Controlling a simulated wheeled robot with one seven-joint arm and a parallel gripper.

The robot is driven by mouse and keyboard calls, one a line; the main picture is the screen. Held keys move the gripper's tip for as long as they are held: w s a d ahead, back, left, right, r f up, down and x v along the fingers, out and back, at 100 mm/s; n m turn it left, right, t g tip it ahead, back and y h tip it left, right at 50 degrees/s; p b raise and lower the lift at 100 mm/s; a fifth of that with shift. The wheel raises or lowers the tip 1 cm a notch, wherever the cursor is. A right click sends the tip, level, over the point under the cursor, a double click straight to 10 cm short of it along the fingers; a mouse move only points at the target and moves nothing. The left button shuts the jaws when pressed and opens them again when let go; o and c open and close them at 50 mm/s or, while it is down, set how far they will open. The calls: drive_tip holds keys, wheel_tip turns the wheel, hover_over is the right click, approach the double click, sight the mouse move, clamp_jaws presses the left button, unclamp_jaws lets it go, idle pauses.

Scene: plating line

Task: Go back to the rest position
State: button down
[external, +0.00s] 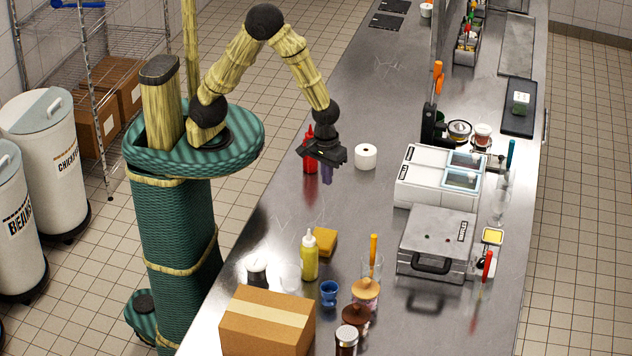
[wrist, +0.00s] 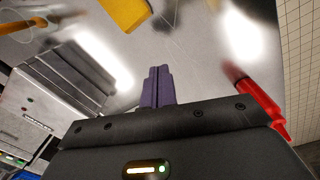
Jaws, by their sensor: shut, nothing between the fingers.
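My gripper (external: 327,172) hangs from my bent arm above the steel counter (external: 270,225), pointing down. Its purple fingers are together with nothing between them; they also show in the wrist view (wrist: 157,88). In the external view a red squeeze bottle (external: 310,160) stands just behind and to the left of my gripper, partly hidden by it. The red bottle also shows at the right in the wrist view (wrist: 258,100).
A white roll (external: 365,157) stands right of my gripper. A yellow bottle (external: 309,257), an orange-yellow sponge-like block (external: 324,242), a blue cup (external: 329,293) and a cardboard box (external: 267,322) stand toward the front. A white appliance (external: 410,180) and a grey press (external: 425,235) stand at right.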

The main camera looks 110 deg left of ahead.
drive_tip(key=s+a+r+m+t, duration=0.2)
drive_tip(key=s+r+m, duration=0.5)
drive_tip(key=m, duration=0.6)
drive_tip(key=shift+v, duration=1.2)
drive_tip(key=shift+s+a, duration=0.1)
